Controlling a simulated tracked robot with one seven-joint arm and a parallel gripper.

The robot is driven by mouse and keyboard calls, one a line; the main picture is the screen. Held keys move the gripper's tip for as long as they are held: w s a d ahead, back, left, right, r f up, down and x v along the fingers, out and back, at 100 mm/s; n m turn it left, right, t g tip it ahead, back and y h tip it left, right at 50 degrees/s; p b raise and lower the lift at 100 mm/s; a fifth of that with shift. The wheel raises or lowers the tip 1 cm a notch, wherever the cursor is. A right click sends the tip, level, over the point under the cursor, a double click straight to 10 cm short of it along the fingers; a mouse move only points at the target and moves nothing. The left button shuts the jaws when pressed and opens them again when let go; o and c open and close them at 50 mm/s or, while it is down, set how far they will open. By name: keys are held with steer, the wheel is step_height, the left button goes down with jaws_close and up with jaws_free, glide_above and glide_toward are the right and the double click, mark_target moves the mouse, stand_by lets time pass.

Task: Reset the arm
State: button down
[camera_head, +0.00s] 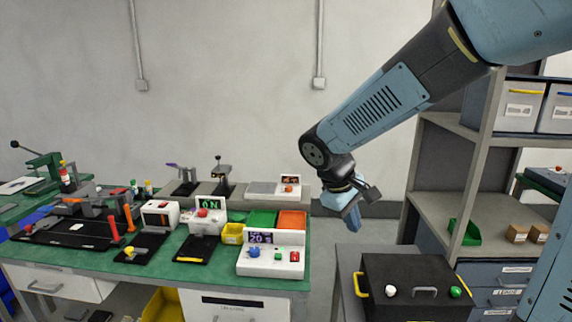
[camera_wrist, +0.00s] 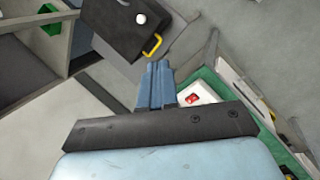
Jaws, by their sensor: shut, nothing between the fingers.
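My gripper (camera_head: 354,220) hangs from my blue arm in the head view, in the air right of the green workbench (camera_head: 135,258) and above the left side of the black box (camera_head: 410,278). In the wrist view its two blue fingers (camera_wrist: 157,72) lie together with nothing between them. The fingers touch no object that I can see.
The black box has a yellow handle, a white knob and a green knob, and stands on a grey stand. A shelf rack (camera_head: 470,210) rises behind it. The bench carries a white panel (camera_head: 271,261) with knobs, coloured trays and tools.

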steer(key=s+d+r+m+t+y, duration=0.2)
steer(key=s+d+r+m, duration=0.2)
steer(key=s, duration=0.3)
steer(key=s+d+r+m+t+y, duration=0.1)
steer(key=s+d+r+m+y, duration=0.1)
steer(key=s+d+r+m, duration=0.2)
steer(key=s, duration=0.3)
steer(key=shift+s+d+r+t, duration=0.25)
steer(key=shift+d+r+t, duration=0.05)
steer(key=shift+r+t, duration=0.1)
